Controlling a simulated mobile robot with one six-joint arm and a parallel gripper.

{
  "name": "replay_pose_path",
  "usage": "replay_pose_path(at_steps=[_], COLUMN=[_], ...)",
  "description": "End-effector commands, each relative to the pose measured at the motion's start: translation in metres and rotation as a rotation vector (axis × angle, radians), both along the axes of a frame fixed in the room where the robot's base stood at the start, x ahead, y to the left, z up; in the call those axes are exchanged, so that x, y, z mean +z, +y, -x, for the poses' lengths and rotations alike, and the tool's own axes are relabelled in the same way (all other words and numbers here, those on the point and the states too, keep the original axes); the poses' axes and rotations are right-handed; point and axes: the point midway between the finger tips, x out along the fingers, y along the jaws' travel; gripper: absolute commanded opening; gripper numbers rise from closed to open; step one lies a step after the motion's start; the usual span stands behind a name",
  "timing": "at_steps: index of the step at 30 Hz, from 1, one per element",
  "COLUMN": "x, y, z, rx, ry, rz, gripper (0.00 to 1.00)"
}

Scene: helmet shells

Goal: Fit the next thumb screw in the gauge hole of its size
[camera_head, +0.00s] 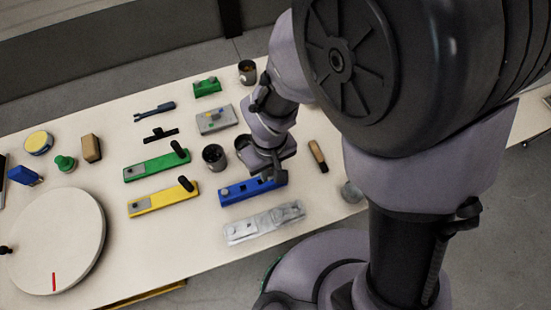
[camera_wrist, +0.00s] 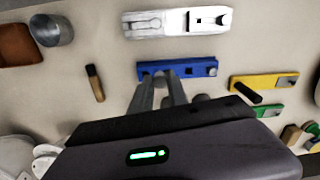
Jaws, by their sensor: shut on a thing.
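My gripper (camera_head: 267,178) is over the blue gauge bar (camera_head: 236,194), its fingers pointing down, shut on what seems a thumb screw that is mostly hidden. In the wrist view the fingertips (camera_wrist: 162,78) overlap the blue bar (camera_wrist: 200,66); whether the screw touches the bar I cannot tell. The blue bar shows dark holes. A black thumb screw (camera_head: 188,184) stands in the yellow gauge bar (camera_head: 155,203). Another black thumb screw (camera_head: 180,149) stands in the green gauge bar (camera_head: 150,169).
A pale grey bar (camera_head: 264,222) lies in front of the blue bar. Dark cups (camera_head: 214,157) stand behind it. A wooden-handled tool (camera_head: 318,155) and a metal cylinder (camera_head: 351,191) are at the right. A round white disc (camera_head: 60,235) lies at the left.

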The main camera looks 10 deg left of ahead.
Motion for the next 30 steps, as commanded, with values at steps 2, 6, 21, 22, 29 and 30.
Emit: replay_pose_path(at_steps=[2,6,21,22,29,30], x=[-0.008,-0.015,-0.042,-0.044,-0.051,-0.051], y=[0.004,0.009,0.028,0.029,0.035,0.036], z=[0.01,0.027,0.089,0.092,0.113,0.113], rx=[0.004,0.003,0.005,0.004,0.002,0.002], ry=[-0.001,0.0,0.0,0.0,0.0,0.0], rz=[-0.001,0.0,0.0,0.0,0.0,0.0], gripper=[0.0,0.0,0.0,0.0,0.0,0.0])
